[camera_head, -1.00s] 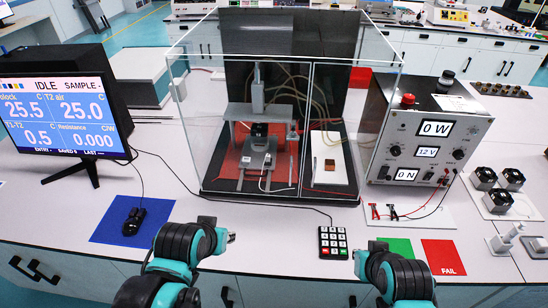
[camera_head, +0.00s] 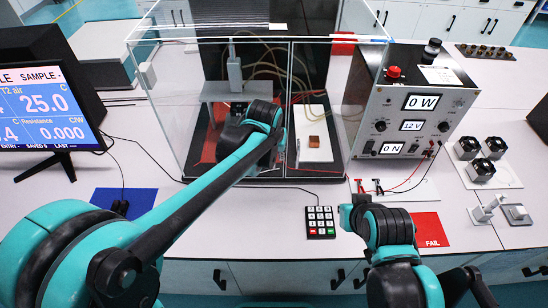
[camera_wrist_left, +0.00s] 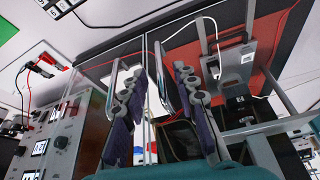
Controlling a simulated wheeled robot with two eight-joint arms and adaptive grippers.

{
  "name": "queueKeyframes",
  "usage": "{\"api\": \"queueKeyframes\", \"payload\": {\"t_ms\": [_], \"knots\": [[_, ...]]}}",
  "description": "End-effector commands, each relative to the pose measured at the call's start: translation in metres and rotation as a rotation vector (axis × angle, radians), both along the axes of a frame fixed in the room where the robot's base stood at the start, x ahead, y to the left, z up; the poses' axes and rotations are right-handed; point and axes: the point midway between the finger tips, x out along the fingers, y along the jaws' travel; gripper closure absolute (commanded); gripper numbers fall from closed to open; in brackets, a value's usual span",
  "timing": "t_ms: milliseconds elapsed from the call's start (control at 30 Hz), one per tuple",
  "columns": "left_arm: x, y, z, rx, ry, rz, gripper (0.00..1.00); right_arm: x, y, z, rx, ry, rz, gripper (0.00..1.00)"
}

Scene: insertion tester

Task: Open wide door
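The wide door (camera_head: 185,100) is the larger clear pane on the left of the glass enclosure's front; it looks closed. A narrower pane (camera_head: 318,90) is to its right, past a vertical seam. My left arm reaches across the front, with its gripper (camera_head: 280,140) near that seam, partly hidden by its own wrist. In the left wrist view the left gripper (camera_wrist_left: 160,80) has its fingers spread, with a pale upright handle (camera_wrist_left: 159,76) between them near the right finger. I cannot tell whether they touch.
A keypad (camera_head: 320,222) lies in front of the enclosure. The power box (camera_head: 415,105) stands to the right, with red and black clips on a white sheet. A red FAIL mat (camera_head: 431,229) is at the front right. The monitor (camera_head: 45,95) is at the left.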

Motion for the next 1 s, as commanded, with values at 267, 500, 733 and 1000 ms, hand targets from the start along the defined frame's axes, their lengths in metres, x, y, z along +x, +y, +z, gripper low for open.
{"api": "queueKeyframes", "payload": {"t_ms": [267, 500, 733, 1000], "knots": [[0.013, -0.002, -0.032, 0.000, 0.000, 0.000, 0.71, 0.000, 0.000, -0.013, 0.000, 0.000, 0.000, 1.00], [0.014, -0.002, -0.034, 0.000, -0.001, 0.000, 0.71, 0.000, 0.000, -0.013, 0.000, 0.000, 0.000, 1.00], [0.014, -0.002, -0.034, 0.000, -0.001, 0.000, 1.00, 0.000, 0.000, -0.013, 0.000, 0.000, 0.000, 1.00], [0.011, -0.002, -0.033, 0.000, 0.000, -0.006, 1.00, 0.000, 0.000, -0.012, 0.000, 0.000, 0.000, 1.00]]}}
